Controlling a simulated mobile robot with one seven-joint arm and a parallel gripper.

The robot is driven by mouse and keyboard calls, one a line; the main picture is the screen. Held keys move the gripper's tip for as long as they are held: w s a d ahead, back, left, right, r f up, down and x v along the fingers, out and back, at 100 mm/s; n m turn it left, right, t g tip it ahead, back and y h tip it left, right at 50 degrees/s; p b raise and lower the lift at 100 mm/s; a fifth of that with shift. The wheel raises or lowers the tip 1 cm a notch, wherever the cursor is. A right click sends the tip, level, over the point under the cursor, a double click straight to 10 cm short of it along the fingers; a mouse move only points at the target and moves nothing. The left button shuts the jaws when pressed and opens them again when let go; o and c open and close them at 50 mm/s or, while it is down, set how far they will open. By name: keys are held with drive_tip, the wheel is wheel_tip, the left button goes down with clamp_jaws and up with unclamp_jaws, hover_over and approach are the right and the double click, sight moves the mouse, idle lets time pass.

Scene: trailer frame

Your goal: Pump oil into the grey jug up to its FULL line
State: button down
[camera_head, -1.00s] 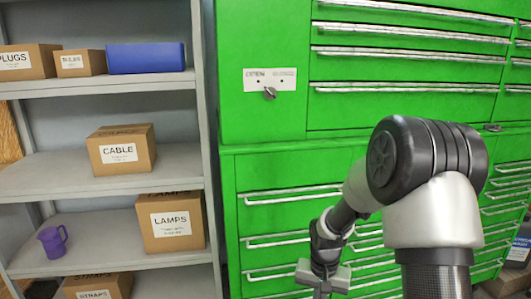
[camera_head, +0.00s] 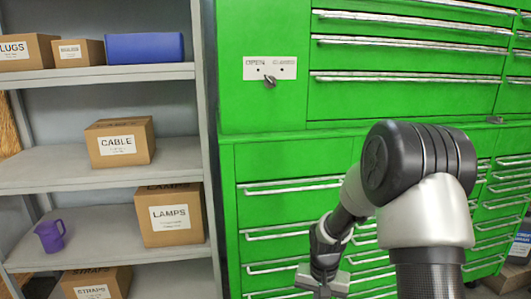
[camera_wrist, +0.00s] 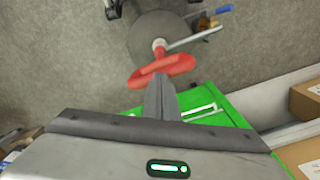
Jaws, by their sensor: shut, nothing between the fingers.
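My gripper (camera_head: 322,280) hangs low in front of the green cabinet in the head view, partly cut off by the lower edge. In the wrist view my gripper (camera_wrist: 160,92) is shut with nothing between its fingers. Beyond the fingertips is a red handle-like part (camera_wrist: 163,70) above a round grey disc (camera_wrist: 150,38), with a metal rod (camera_wrist: 194,40) beside it. I cannot tell whether these belong to an oil pump, or whether the fingers touch the red part. A purple jug (camera_head: 50,236) stands on a low shelf at left. I see no grey jug.
A grey shelf rack (camera_head: 95,172) at left holds a CABLE box (camera_head: 119,143), a LAMPS box (camera_head: 170,217) and a blue case (camera_head: 145,48). A green drawer cabinet (camera_head: 270,158) stands behind my arm. Bare floor (camera_wrist: 60,60) shows in the wrist view.

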drive_tip(key=shift+s+f+b, duration=0.1)
drive_tip(key=shift+f+b, duration=1.55)
drive_tip(key=shift+f, duration=0.9)
drive_tip(key=shift+r+p, duration=4.05)
drive_tip(key=shift+r, duration=1.55)
